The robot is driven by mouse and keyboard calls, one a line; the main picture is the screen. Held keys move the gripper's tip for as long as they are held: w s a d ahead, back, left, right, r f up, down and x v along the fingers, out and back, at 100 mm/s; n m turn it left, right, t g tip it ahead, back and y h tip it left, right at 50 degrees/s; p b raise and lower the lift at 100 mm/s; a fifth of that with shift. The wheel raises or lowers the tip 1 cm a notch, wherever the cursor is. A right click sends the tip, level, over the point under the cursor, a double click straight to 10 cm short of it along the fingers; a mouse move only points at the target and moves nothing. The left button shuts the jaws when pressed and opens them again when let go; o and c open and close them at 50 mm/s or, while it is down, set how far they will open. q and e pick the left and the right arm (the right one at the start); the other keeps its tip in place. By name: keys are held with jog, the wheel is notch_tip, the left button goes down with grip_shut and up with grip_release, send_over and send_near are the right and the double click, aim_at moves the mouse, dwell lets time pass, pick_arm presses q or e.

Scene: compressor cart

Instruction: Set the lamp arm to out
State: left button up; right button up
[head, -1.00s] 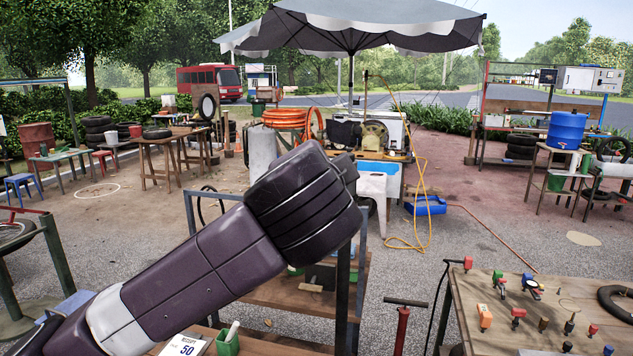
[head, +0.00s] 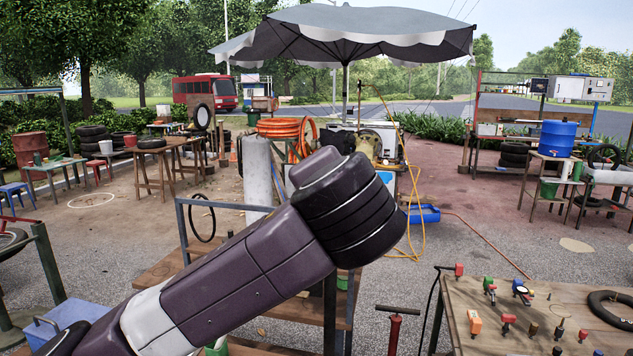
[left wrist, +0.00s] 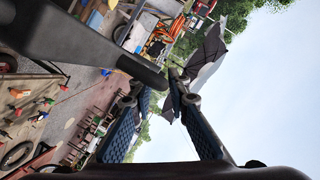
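The compressor cart (head: 409,142) stands under the umbrella, beyond my left arm, with an orange hose coil beside it. A thin upright post (head: 359,108) rises at the cart; I cannot tell whether it belongs to the lamp arm, and I cannot make out the lamp arm's setting. In the head view my left arm crosses the lower middle and hides part of the cart; its gripper is hidden there. In the left wrist view my left gripper (left wrist: 162,90) has its two blue-padded fingers apart. A dark bar, which I cannot identify, crosses from the upper left to the fingertips. My right gripper is out of view.
A wooden workbench (head: 560,318) with small tools stands at the lower right, beside a red pump (head: 394,330). A shelf frame (head: 240,202) stands close behind my left arm. The umbrella (head: 346,35) spreads above. Open paving lies right of the cart.

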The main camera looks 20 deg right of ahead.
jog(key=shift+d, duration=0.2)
pick_arm(q)
jog(key=v, duration=0.7)
jog(key=shift+s, duration=0.2)
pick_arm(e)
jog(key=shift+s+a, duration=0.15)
pick_arm(q)
jog(key=shift+d, duration=0.1)
